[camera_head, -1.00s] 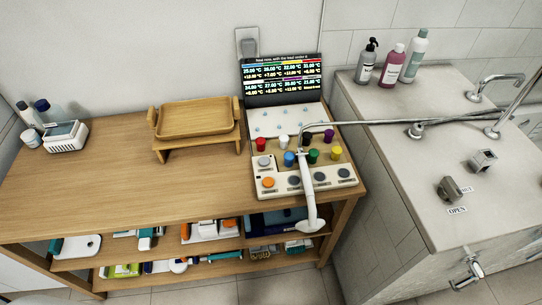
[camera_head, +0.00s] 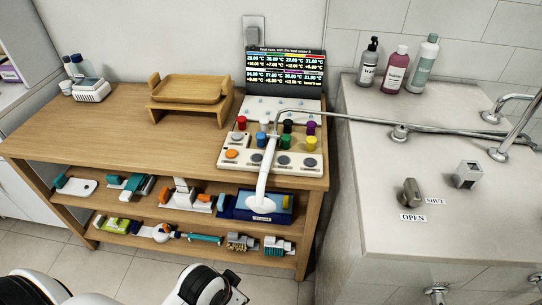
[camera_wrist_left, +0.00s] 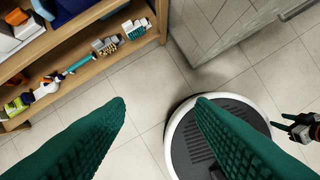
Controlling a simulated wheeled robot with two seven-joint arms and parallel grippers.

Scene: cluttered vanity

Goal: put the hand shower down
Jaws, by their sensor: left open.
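The white hand shower (camera_head: 262,190) shows in the head view. It hangs head down in front of the control panel, at the table's front edge, from the bent end of a thin metal pipe (camera_head: 350,117) coming from the sink side. No gripper is on it. My left gripper (camera_wrist_left: 160,100) is open and empty in the left wrist view, its green fingers wide apart over the floor. The gripper is out of the head view, where only white and black arm parts show at the bottom. A dark piece at the wrist view's right edge may be my right gripper; its jaws are unclear.
The wooden table (camera_head: 110,125) carries a control panel (camera_head: 270,158) with coloured knobs, a screen (camera_head: 285,78) and a wooden tray (camera_head: 190,90). Its shelves hold several tools and a blue tray (camera_head: 232,208). Bottles (camera_head: 395,70) stand on the sink counter (camera_head: 370,170). The table's left half is largely clear.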

